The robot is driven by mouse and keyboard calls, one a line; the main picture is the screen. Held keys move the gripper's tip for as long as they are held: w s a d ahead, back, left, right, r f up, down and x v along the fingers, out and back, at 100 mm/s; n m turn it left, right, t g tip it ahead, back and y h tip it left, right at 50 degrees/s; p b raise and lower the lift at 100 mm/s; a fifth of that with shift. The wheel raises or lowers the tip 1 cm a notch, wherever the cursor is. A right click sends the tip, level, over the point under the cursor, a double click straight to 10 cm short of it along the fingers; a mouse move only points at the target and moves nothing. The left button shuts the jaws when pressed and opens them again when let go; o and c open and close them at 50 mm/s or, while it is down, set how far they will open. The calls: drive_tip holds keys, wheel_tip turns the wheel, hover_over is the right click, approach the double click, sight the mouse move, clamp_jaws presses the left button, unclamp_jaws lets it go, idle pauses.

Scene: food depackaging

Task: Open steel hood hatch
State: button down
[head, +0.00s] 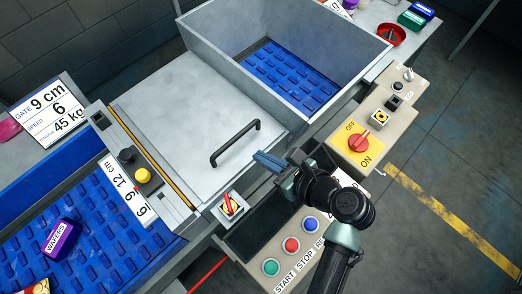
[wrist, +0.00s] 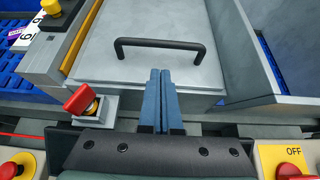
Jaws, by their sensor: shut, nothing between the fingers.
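The steel hood hatch (head: 175,110) is a flat grey lid lying closed between the blue conveyor and the open steel bin. Its black bar handle (head: 236,143) stands near the front right part of the lid. In the wrist view the handle (wrist: 160,42) runs across the lid (wrist: 130,68), ahead of the fingertips. My gripper (head: 258,158) is shut and empty, its blue fingers together just to the right of the handle and apart from it. In the wrist view my gripper (wrist: 160,75) points at the lid's front edge, below the handle.
A red-handled latch or switch (head: 230,205) sits at the lid's front corner. A panel with green, red and blue buttons (head: 291,245) and a red OFF/ON rotary switch (head: 360,142) are close to my arm. The steel bin wall (head: 300,112) rises behind the lid's right side.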

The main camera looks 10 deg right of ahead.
sight(245, 152)
drive_tip(key=x, duration=0.8)
drive_tip(key=shift+r+p, duration=0.1)
drive_tip(key=shift+p, duration=0.2)
